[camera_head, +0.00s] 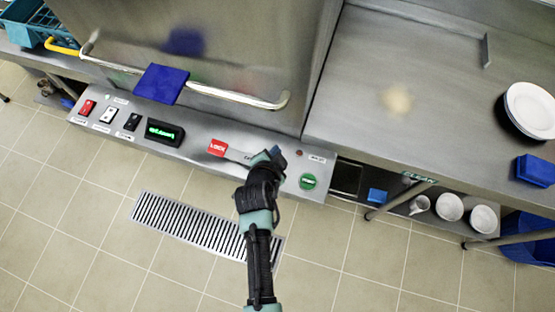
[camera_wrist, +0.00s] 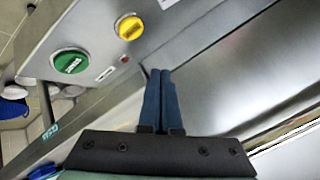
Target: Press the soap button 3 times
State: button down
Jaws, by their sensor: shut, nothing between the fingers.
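The control panel (camera_head: 200,135) runs along the front of the steel machine. In the wrist view it carries a round yellow button (camera_wrist: 129,27) and a round green button (camera_wrist: 71,62). The green button also shows at the panel's right end in the head view (camera_head: 308,181); there the yellow button is hidden behind my arm. I cannot read a soap label on any button. My gripper (camera_head: 276,153) is over the right part of the panel. Its blue fingers (camera_wrist: 160,75) are shut and empty, apart from both buttons in the wrist picture.
A red lock sign (camera_head: 217,148), a green display (camera_head: 164,131) and several switches sit left along the panel. A blue pad (camera_head: 160,84) is at the long handle (camera_head: 230,97). The steel counter (camera_head: 370,60) at right holds white plates (camera_head: 530,108) and a blue block (camera_head: 536,170).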

jog(key=shift+w+r+p, duration=0.1)
jog(key=shift+r+p, duration=0.25)
jog(key=shift+r, duration=1.2)
jog(key=shift+f, duration=0.1)
notch_tip(320, 180, down, 9)
jog(key=b, duration=0.7)
jog(key=shift+b, duration=0.35)
dwell(0.8)
jog(key=shift+f+b, duration=0.25)
jog(key=shift+b, duration=0.15)
jog(key=shift+f+b, duration=0.5)
jog(key=shift+f, duration=0.05)
dwell(0.5)
dwell(0.3)
jog(key=shift+r+p, duration=0.8)
jog(key=shift+r, duration=0.15)
